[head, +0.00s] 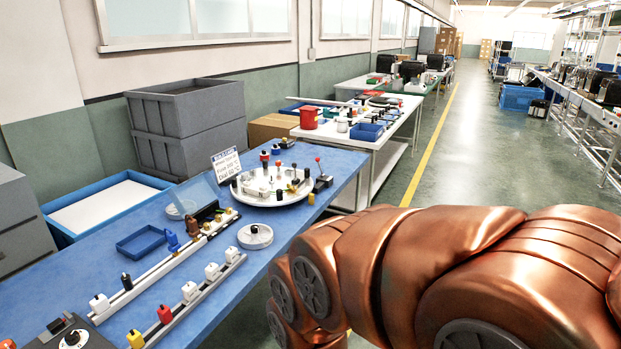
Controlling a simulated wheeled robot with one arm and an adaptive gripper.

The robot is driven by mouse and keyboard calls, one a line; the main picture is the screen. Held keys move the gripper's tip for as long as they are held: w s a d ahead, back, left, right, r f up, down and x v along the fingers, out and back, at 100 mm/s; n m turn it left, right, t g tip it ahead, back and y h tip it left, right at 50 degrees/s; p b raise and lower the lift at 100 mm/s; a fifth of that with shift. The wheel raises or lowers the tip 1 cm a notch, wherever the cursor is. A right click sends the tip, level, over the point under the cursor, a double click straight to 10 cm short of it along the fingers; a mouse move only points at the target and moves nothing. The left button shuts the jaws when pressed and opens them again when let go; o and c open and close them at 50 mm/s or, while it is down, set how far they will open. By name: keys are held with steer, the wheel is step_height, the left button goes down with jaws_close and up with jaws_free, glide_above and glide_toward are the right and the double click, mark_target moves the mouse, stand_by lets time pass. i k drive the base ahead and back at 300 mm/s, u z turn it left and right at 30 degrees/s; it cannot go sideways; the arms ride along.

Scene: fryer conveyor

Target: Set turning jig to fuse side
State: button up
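A round white plate (258,197) with several small posts and coloured parts stands on the blue-topped table (215,271); it looks like the turning jig. Which side of it is the fuse side cannot be read. A smaller white disc (255,241) with a dark knob lies in front of it, so I cannot be sure which one is the jig. A small lever with a red knob (318,160) stands at the plate's right edge. My copper-coloured arm fills the lower right. My gripper is outside the picture.
Two rails (187,311) with white, red and yellow blocks run along the table's front. A blue tray (141,242), a sign (226,164) and grey crates (187,122) stand near. The aisle floor (441,160) is clear.

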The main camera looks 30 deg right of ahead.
mark_target(272, 180)
steer(key=k, duration=0.75)
steer(key=z, duration=1.05)
steer(key=i, duration=1)
steer(key=z, duration=0.45)
steer(key=i, duration=1)
steer(key=u, duration=1.15)
steer(key=i, duration=0.7)
steer(key=u, duration=0.55)
steer(key=i, duration=0.45)
steer(key=u, duration=0.05)
